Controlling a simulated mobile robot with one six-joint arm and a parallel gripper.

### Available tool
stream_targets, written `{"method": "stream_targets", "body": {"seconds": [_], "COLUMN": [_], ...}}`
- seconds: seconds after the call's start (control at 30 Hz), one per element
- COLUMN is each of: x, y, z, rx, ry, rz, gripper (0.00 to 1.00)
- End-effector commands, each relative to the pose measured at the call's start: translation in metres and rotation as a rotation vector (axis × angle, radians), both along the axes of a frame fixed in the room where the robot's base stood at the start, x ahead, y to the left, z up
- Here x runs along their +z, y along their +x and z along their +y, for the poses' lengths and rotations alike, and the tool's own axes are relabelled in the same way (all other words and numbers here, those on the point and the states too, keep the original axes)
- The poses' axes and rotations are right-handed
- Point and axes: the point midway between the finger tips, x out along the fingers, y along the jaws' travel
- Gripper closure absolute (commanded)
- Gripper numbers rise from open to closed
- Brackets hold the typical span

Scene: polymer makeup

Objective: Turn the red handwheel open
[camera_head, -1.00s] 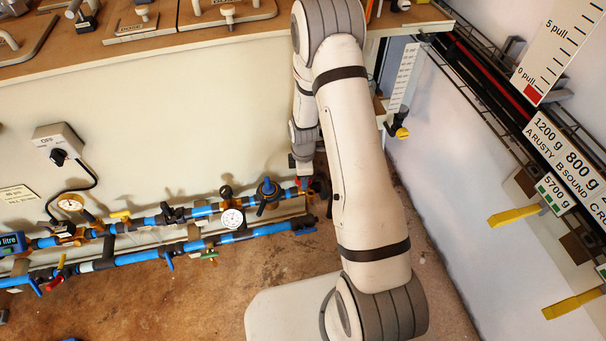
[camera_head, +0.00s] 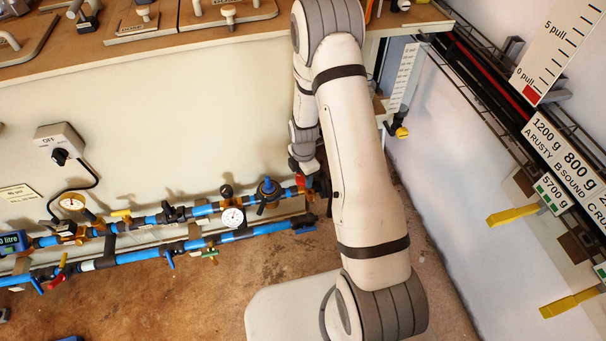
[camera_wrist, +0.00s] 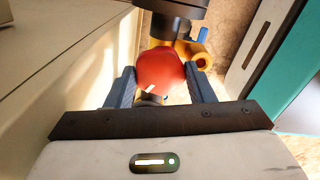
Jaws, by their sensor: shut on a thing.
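The red handwheel (camera_wrist: 160,72) sits between the two fingers of my gripper (camera_wrist: 160,88) in the wrist view. The fingers press on its left and right sides, and it has a small pale mark on its face. Behind it show a brass valve body (camera_wrist: 195,52) and a dark round fitting. In the head view a bit of the red handwheel (camera_head: 300,180) shows at the right end of the upper blue pipe. My gripper is mostly hidden there behind my arm.
Blue pipes (camera_head: 140,257) run along the wall with several valves, a white dial gauge (camera_head: 233,217) and a blue-topped valve (camera_head: 268,188) left of the handwheel. A workbench (camera_head: 150,40) lies above. A wall with yellow levers (camera_head: 515,214) stands at right.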

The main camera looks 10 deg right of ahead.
Motion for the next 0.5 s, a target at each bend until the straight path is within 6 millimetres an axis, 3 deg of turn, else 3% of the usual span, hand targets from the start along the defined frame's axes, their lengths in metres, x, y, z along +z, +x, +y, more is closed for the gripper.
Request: {"method": "stream_targets", "body": {"seconds": [0.2, 0.23, 0.5], "x": [0.0001, 0.0001, 0.0001], "y": [0.0003, 0.0003, 0.0003], "z": [-0.0002, -0.0003, -0.0002], "rx": [0.002, 0.002, 0.001], "ry": [-0.001, -0.001, 0.0], "rz": [-0.001, -0.001, -0.001], "gripper": [0.74, 0.51, 0.31]}}
